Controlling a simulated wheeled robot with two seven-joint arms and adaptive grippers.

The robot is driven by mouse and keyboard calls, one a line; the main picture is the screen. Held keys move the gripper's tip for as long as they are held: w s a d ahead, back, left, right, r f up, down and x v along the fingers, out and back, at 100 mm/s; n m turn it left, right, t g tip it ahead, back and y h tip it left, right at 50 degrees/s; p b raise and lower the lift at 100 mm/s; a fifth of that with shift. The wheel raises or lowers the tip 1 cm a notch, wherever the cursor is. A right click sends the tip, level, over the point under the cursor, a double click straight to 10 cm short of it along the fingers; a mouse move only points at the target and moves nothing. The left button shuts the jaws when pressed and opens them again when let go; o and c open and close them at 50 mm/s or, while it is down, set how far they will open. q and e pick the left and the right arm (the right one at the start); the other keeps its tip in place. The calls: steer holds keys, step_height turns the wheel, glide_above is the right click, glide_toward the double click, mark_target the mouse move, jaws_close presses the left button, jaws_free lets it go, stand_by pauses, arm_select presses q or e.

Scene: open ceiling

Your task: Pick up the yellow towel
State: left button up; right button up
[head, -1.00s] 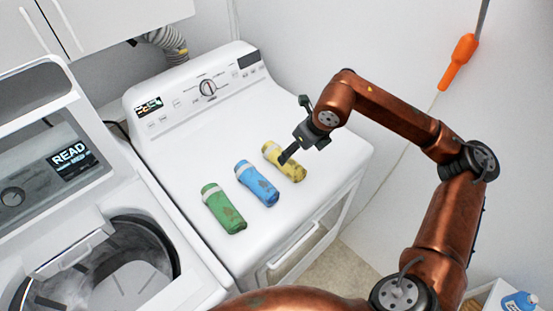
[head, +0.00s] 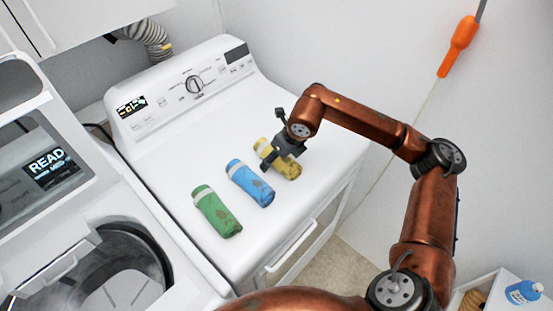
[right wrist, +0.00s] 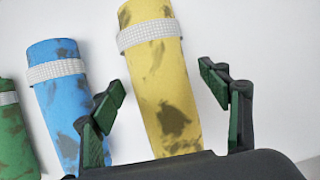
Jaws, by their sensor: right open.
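The rolled yellow towel (head: 288,169) with a pale band lies on top of the white dryer, at the right end of a row of rolled towels. My right gripper (head: 283,152) is over it in the head view and hides part of it. In the right wrist view the yellow towel (right wrist: 163,85) lies between the two spread fingers of my open right gripper (right wrist: 170,105). A gap shows on each side, and nothing is held. My left gripper is not in view.
A blue towel (head: 251,183) lies close to the left of the yellow one, and a green towel (head: 217,212) lies farther left. The dryer's control panel (head: 190,85) rises behind. An open washer (head: 60,240) stands to the left. The dryer top (head: 225,135) behind the towels is clear.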

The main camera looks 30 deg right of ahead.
steer(key=shift+c, duration=0.7)
steer(key=c, duration=1.2)
steer(key=shift+r, duration=0.1)
steer(key=shift+c, duration=0.2)
